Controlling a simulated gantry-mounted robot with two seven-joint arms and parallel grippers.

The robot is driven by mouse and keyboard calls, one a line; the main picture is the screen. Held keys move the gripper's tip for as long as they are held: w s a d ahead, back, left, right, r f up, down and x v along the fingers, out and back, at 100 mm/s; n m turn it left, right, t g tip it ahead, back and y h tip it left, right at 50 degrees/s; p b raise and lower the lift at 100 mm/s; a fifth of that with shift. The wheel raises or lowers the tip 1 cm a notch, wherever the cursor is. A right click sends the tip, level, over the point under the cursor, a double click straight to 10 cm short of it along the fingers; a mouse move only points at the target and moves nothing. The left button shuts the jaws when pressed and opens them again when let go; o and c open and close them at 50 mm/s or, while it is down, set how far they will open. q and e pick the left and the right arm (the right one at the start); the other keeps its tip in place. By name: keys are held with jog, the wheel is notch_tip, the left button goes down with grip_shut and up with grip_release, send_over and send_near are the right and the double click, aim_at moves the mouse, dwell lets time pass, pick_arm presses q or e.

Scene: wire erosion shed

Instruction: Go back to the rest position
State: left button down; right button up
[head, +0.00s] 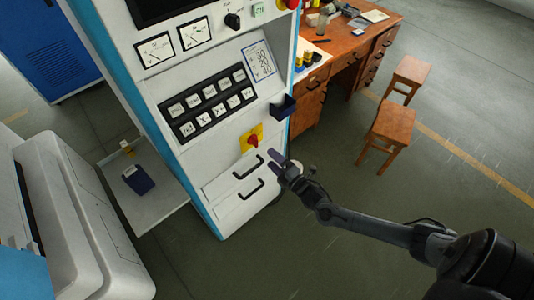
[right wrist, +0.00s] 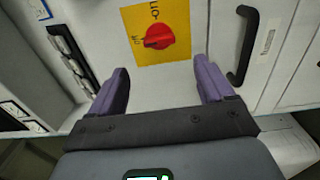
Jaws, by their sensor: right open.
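My right gripper (head: 279,165) is in front of the lower part of the white and blue control cabinet, beside a red rotary switch (head: 253,140) on a yellow plate. In the right wrist view my two purple fingers (right wrist: 160,85) are spread apart with nothing between them. The red switch (right wrist: 158,36) is ahead of the fingers there, and its knob lies roughly level across the plate. My right arm comes in from the lower right. My left gripper is not in the head view.
Two black drawer handles (head: 249,167) are on the cabinet front, close to my right gripper. A wooden desk (head: 350,45) and two stools (head: 388,124) stand behind. The floor (head: 440,190) at right is open.

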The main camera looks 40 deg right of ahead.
jog(key=shift+s, duration=0.65)
